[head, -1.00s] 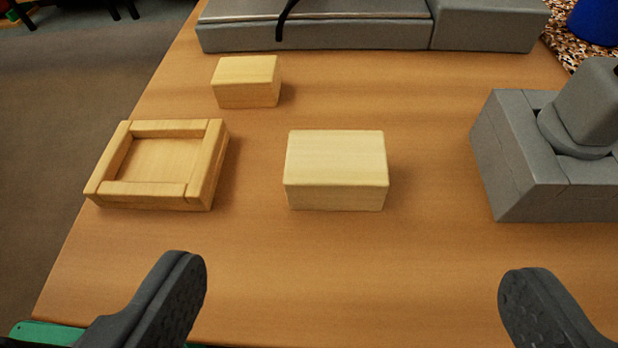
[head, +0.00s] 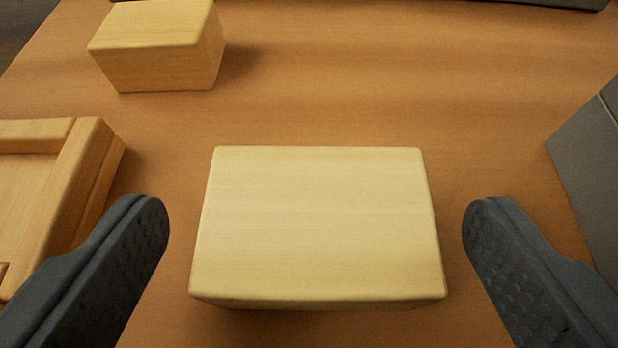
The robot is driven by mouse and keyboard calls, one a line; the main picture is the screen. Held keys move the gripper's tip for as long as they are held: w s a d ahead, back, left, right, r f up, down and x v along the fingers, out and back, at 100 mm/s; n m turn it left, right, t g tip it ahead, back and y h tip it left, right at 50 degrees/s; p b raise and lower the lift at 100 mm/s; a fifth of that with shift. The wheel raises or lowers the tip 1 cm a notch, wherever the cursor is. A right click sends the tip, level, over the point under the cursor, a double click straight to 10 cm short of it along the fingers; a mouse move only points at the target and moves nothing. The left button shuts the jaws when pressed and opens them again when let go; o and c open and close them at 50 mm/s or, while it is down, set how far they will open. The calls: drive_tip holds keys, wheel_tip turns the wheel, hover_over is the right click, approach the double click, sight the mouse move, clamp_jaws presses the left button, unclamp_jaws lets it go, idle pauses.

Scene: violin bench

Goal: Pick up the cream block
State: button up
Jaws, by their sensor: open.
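The cream block (head: 318,225) is a pale wooden box lying flat on the table, in the middle of the head view. My gripper (head: 316,225) is open, with one dark grey finger on each side of the block. There is a gap between each finger and the block, and neither finger touches it. The block's top and a thin strip of its near side show.
A second, smaller wooden block (head: 160,48) stands at the back left. A shallow wooden tray (head: 78,185) is at the left, partly behind my left finger. A grey box (head: 596,165) stands at the right edge. Bare table (head: 400,85) lies behind the cream block.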

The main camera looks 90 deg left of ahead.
drive_tip(key=shift+x, duration=1.3)
drive_tip(key=c, duration=1.1)
drive_tip(key=shift+o, duration=0.2)
